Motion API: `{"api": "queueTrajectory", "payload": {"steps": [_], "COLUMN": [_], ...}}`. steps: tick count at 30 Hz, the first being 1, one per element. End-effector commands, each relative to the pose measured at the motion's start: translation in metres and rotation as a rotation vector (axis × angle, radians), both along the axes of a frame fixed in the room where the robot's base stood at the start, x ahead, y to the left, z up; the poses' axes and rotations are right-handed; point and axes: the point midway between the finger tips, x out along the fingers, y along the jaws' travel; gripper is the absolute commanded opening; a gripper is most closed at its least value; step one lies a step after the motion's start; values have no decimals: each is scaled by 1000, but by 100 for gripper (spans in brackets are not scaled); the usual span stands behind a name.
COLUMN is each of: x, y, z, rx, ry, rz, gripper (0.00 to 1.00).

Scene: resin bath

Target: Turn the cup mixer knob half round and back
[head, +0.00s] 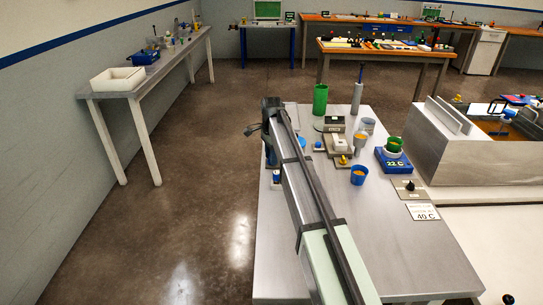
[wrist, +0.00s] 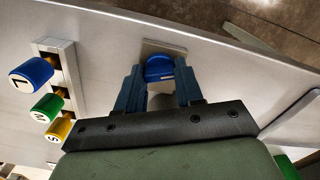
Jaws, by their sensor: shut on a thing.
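My gripper (wrist: 159,78) shows in the wrist view with its two dark blue fingers on either side of a blue knob (wrist: 158,66). It is shut on this knob. The knob stands on a square grey plate (wrist: 170,46) near the bench edge. The fingers hide the knob's sides, and I see no clear mark that tells how far it is turned. In the head view my arm lies across the left part of the steel bench (head: 400,245) and hides the knob.
Left in the wrist view, a rack holds blue L (wrist: 32,73), green M (wrist: 46,106) and yellow S (wrist: 57,131) handles. In the head view, a green cylinder (head: 320,98), a blue cup (head: 359,175) and a blue 22 C unit (head: 392,162) stand right of my arm. The bench front is clear.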

Motion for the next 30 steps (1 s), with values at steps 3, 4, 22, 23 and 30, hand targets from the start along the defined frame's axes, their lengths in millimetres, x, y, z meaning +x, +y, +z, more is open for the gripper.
{"api": "queueTrajectory", "payload": {"steps": [3, 4, 22, 23, 30], "x": [-1, -1, -1, -1, -1], "y": [0, 0, 1, 1, 1], "z": [0, 0, 0, 0, 0], "rx": [0, 0, 1, 1, 1], "ry": [2, 2, 3, 3, 3], "rz": [-92, -114, -341, -343, -346], "gripper": [6, 6, 6, 6, 6]}}
